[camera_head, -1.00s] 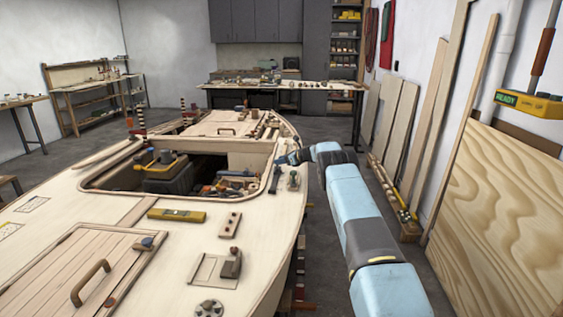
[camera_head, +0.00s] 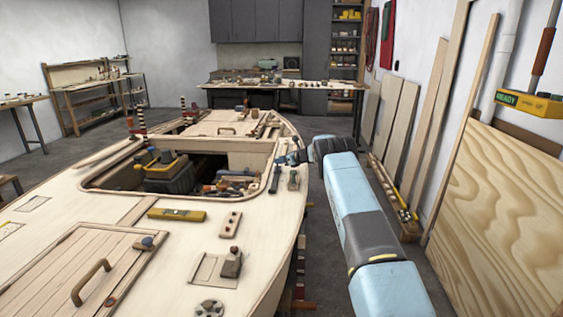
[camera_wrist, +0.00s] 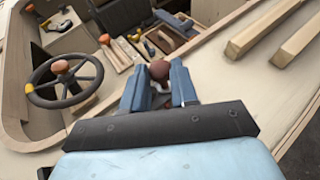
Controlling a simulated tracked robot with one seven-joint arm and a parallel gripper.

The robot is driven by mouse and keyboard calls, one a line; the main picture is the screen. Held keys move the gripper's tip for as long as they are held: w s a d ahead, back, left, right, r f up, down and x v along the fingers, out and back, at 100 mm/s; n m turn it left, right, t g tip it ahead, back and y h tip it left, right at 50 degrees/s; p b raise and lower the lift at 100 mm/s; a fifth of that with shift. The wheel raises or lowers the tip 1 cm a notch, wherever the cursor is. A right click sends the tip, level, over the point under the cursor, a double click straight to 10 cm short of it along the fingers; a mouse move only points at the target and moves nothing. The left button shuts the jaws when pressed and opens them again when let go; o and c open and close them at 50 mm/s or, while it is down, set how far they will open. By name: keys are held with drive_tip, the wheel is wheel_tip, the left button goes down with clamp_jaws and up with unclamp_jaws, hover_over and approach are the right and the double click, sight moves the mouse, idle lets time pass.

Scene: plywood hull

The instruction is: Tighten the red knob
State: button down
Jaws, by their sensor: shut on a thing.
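The red knob (camera_wrist: 159,69) is a brownish-red ball in the wrist view. It sits between the two blue fingers of my gripper (camera_wrist: 160,82), which are shut on it. A pale metal part shows just below the ball between the fingers. In the head view my gripper (camera_head: 288,159) is at the right rim of the cockpit opening, at the far end of my blue arm. The knob is too small or hidden there to make out.
Wooden strips (camera_wrist: 262,28) lie on the deck at right. The plywood hull (camera_head: 190,236) carries a yellow tool (camera_head: 176,215) and small fittings. Boards (camera_head: 401,118) lean on the right wall.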

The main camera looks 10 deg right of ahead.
drive_tip(key=m+h, duration=0.1)
drive_tip(key=m+t+h, duration=0.2)
drive_tip(key=shift+s+a+m+h, duration=0.25)
drive_tip(key=shift+a+m+h, duration=0.1)
drive_tip(key=shift+m+h, duration=0.05)
drive_tip(key=shift+a+m+t+h, duration=0.2)
drive_tip(key=shift+m+t+h, duration=0.1)
drive_tip(key=shift+m+h, duration=0.45)
drive_tip(key=shift+a+m+t+h, duration=0.15)
drive_tip(key=shift+m+t+h, duration=0.15)
drive_tip(key=shift+m+h, duration=0.65)
drive_tip(key=shift+h, duration=0.2)
drive_tip(key=c, duration=0.9)
unclamp_jaws()
drive_tip(key=shift+o, duration=0.2)
drive_tip(key=shift+r, duration=0.1)
